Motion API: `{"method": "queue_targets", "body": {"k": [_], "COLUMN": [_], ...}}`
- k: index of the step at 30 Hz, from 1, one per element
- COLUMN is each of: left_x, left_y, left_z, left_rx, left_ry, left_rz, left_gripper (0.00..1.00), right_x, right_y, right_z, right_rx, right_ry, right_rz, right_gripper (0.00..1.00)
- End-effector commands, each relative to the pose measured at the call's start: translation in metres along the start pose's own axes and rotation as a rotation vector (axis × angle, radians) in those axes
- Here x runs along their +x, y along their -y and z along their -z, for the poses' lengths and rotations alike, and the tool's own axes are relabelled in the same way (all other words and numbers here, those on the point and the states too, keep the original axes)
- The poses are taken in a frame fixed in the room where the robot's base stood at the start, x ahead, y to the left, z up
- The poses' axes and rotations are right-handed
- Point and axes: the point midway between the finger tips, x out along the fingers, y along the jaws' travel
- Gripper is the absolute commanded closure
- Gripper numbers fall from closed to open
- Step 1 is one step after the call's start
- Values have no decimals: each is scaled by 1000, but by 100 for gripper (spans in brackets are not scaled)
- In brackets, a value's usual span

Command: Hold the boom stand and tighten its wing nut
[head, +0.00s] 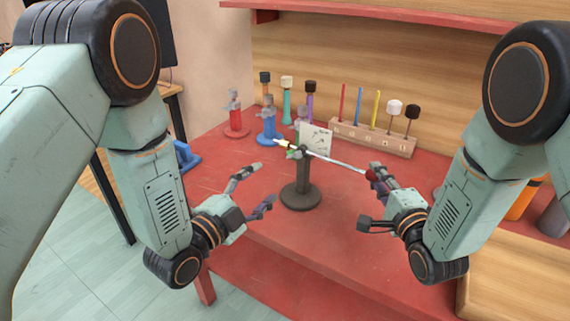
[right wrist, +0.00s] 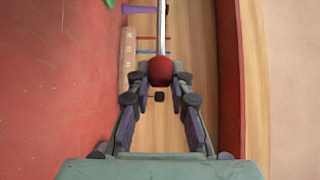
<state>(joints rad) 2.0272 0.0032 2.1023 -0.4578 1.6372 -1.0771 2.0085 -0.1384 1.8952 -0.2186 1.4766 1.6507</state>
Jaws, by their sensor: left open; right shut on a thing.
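The boom stand (head: 301,192) stands upright on the red table, with a dark round base and a short post. A pale rod, its boom, crosses the dark clamp (head: 302,153) at the post's top and slopes down to the right. I cannot make out the wing nut clearly at the clamp. My right gripper (head: 377,175) is shut on the red ball at the rod's right end; the red ball (right wrist: 160,70) shows between the fingertips in the right wrist view. My left gripper (head: 264,184) is open and empty, left of the post and apart from it.
Behind the stand are a small white card (head: 316,140), a blue stand (head: 267,128), a red stand (head: 236,120) and several upright mallets. A wooden rack (head: 370,137) holds coloured sticks at the back.

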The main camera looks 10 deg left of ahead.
Motion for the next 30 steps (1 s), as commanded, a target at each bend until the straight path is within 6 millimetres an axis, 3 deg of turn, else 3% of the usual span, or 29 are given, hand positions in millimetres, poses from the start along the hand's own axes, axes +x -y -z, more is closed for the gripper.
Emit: {"method": "queue_targets", "body": {"k": [21,30], "left_x": [0,0], "left_y": [0,0], "left_z": [0,0], "left_rx": [-1148,-1368], "left_ry": [1,0], "left_rz": [1,2], "left_gripper": [38,38], "right_x": [0,0], "right_y": [0,0], "right_z": [0,0], "right_rx": [0,0], "right_ry": [0,0], "right_rz": [0,0], "right_gripper": [100,100]}}
